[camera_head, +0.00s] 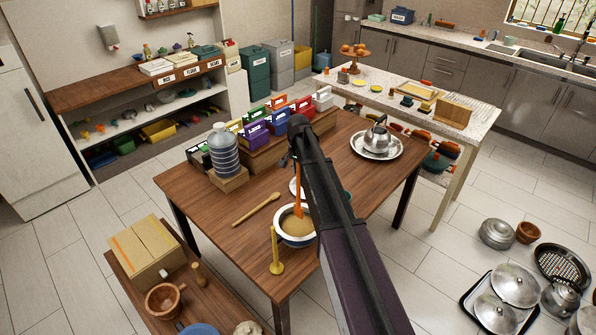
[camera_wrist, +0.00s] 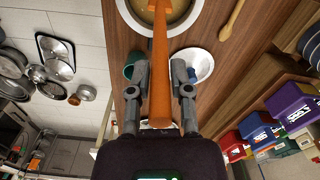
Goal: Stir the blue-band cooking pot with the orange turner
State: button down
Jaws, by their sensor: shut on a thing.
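The blue-band cooking pot (camera_head: 297,242) stands near the front edge of the wooden table, filled with a brown liquid. Its pale rim and brown contents also show at the top of the wrist view (camera_wrist: 157,12). My gripper (camera_head: 296,162) is above the pot, shut on the orange turner (camera_head: 298,197). In the wrist view the turner (camera_wrist: 160,75) runs between both fingers (camera_wrist: 161,92) toward the pot. In the head view it hangs near upright, its lower end at the brown contents; the depth is hard to tell. My arm hides the pot's right side.
A wooden spoon (camera_head: 256,209) lies left of the pot, and a yellow upright utensil (camera_head: 275,257) stands in front. A white dish (camera_wrist: 198,62) and green cup (camera_wrist: 134,68) are close by. A water jug (camera_head: 223,152), coloured boxes and a kettle (camera_head: 376,139) stand farther back.

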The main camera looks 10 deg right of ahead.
jog(key=shift+f+b, duration=4.6)
jog(key=shift+f, duration=0.3)
jog(key=shift+s+d, duration=0.1)
